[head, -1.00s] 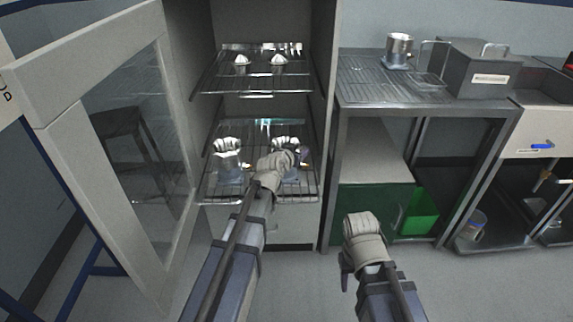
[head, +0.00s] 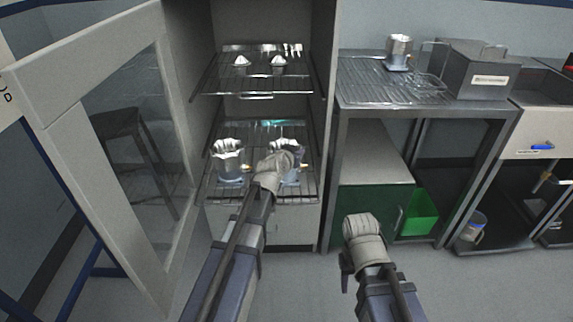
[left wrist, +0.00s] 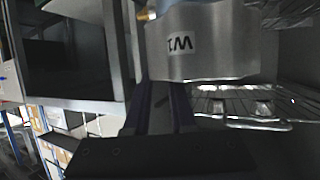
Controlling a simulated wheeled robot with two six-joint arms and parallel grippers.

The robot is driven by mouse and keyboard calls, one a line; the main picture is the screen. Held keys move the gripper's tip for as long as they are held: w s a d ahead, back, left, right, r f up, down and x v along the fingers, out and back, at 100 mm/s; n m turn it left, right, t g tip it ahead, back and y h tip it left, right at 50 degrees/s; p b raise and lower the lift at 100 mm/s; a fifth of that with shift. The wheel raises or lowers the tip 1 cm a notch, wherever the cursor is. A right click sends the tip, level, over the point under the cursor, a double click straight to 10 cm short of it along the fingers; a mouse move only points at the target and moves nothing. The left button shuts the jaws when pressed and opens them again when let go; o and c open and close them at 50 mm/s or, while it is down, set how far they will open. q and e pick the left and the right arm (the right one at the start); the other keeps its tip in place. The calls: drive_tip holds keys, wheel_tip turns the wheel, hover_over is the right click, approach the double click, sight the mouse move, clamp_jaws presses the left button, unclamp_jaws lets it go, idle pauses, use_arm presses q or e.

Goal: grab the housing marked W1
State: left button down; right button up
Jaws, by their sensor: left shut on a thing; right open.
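The housing marked W1 (left wrist: 215,45) fills the upper part of the left wrist view, its label upside down there. It is a silvery metal housing with a brass-coloured fitting at its edge. In the head view this housing (head: 292,150) is on the right of the cabinet's lower rack, partly hidden behind my left gripper. My left gripper (head: 284,160) is shut on it. The fingers (left wrist: 165,100) reach to its side in the left wrist view. A similar housing (head: 229,162) stands to its left on the same rack. My right gripper (head: 345,270) is open and empty, low in front of the bench.
The cabinet's glass door (head: 120,140) stands open at the left. The upper rack (head: 262,84) holds two small white-topped items. A steel bench (head: 365,80) at the right bears another metal housing (head: 399,52) and a grey box (head: 475,72). A green bin (head: 422,216) is below.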

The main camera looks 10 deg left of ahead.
use_arm(q)
drive_tip(key=shift+r, duration=0.1)
idle(0.8)
wheel_tip(320, 180, up, 10)
drive_tip(key=p, duration=1)
